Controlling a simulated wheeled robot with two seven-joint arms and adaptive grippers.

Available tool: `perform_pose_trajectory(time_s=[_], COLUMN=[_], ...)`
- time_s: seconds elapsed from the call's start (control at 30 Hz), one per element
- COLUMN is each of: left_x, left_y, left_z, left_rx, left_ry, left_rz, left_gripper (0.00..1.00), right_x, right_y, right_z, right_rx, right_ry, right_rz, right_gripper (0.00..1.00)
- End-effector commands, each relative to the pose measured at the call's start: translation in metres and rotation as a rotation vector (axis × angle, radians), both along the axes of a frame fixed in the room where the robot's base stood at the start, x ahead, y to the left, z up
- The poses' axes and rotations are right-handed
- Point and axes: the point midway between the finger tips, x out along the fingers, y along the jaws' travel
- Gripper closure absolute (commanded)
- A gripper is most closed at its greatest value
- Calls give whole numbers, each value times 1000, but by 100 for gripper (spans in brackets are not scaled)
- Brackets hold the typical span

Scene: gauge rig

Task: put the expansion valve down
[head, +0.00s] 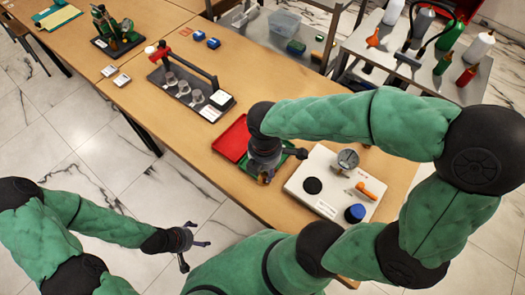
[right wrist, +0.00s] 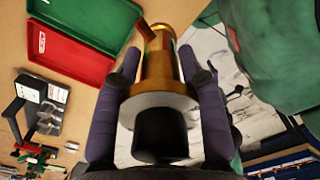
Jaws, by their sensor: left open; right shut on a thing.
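My right gripper (head: 265,172) is shut on the expansion valve, a brass body (right wrist: 163,65) with a wide collar and a black cap, held between both fingers in the right wrist view. In the head view the valve is mostly hidden by the gripper, which is over the green tray (head: 291,149). I cannot tell whether the valve touches the tray. The red tray (head: 231,140) lies just left of the green one; both also show at upper left in the right wrist view. My left gripper (head: 190,243) is open and empty, off the table's front edge.
A white board with a gauge (head: 347,160), black disc, orange lever and blue knob (head: 354,213) sits right of the trays. A dark rack with glass cups (head: 183,88) stands behind. A metal cart (head: 400,60) holds bottles.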

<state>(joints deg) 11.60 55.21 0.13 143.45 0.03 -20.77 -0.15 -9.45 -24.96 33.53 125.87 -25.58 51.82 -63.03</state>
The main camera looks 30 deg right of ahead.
Motion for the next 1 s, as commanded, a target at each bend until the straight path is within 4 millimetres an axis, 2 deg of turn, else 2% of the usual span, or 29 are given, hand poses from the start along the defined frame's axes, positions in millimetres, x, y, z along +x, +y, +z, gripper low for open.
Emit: perform_pose_trajectory(time_s=[0.03,0.37,0.5,0.7,0.87,1.0], left_x=[0,0,0,0,0,0], left_y=[0,0,0,0,0,0], left_z=[-6,-31,-43,-51,-53,-61], left_rx=[0,0,0,0,0,0], left_ry=[1,0,0,0,0,0], left_rz=[0,0,0,0,0,0], left_gripper=[16,16,16,16,16,16], right_x=[8,71,88,103,107,112], right_y=[-5,-37,-45,-52,-54,-57], right_z=[-8,-40,-65,-83,-88,-104], right_rx=[0,0,-1,0,0,0], right_ry=[3,2,3,0,0,2], right_rz=[-5,-4,-2,-1,-1,-1], right_gripper=[100,100,100,100,100,100])
